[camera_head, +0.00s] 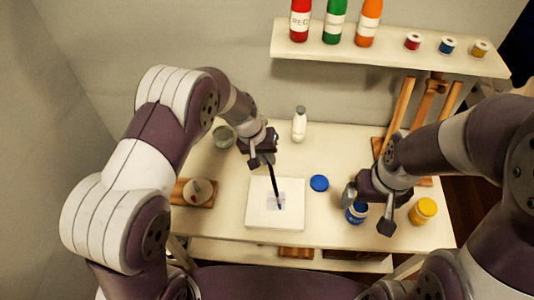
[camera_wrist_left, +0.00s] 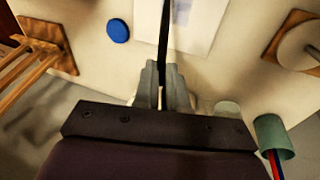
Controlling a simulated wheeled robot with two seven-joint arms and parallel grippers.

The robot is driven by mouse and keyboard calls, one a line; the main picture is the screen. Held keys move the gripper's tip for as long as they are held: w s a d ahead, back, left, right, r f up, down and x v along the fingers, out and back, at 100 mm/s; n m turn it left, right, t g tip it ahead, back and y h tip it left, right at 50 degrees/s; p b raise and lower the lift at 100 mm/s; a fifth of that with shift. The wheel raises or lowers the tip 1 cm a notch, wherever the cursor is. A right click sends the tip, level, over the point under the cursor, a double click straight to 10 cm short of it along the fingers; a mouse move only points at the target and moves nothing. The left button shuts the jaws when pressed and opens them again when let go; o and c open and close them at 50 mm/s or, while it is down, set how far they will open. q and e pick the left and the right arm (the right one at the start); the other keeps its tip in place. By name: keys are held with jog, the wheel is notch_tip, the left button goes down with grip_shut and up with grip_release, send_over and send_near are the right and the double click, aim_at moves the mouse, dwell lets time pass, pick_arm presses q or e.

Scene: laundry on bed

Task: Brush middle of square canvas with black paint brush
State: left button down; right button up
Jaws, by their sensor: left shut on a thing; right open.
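The square white canvas (camera_head: 260,213) lies flat on the table, with a pale blue-grey patch (camera_head: 270,198) in its middle. My left gripper (camera_head: 262,160) is shut on a black paint brush (camera_head: 274,185) above the canvas's back edge. The brush slants down, and its dark blue tip is over or on the patch; I cannot tell if it touches. In the left wrist view the brush (camera_wrist_left: 165,35) runs up from between the fingers (camera_wrist_left: 164,85). My right gripper (camera_head: 368,208) is open near the blue paint jar (camera_head: 356,212); its fingers partly hide the jar.
A blue lid (camera_head: 319,183) lies right of the canvas. A yellow jar (camera_head: 424,211) stands at the right and a white bottle (camera_head: 299,124) at the back. A greenish cup (camera_head: 223,136) and a wooden board (camera_head: 183,192) are left. A shelf (camera_head: 390,55) with bottles hangs behind.

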pick_arm(q)
jog(key=shift+w+f, duration=0.2)
jog(key=shift+w, duration=0.2)
jog(key=shift+s+r, duration=0.1)
jog(key=shift+s, duration=0.1)
pick_arm(e)
jog(key=shift+w+f, duration=0.1)
jog(key=shift+w, duration=0.1)
pick_arm(q)
jog(key=shift+w+f, duration=0.15)
jog(key=shift+f, duration=0.15)
pick_arm(e)
jog(key=shift+w+f, duration=0.15)
jog(key=shift+f, duration=0.05)
pick_arm(q)
jog(key=shift+f+b, duration=0.4)
jog(key=shift+b, duration=0.25)
pick_arm(e)
jog(key=shift+f, duration=0.45)
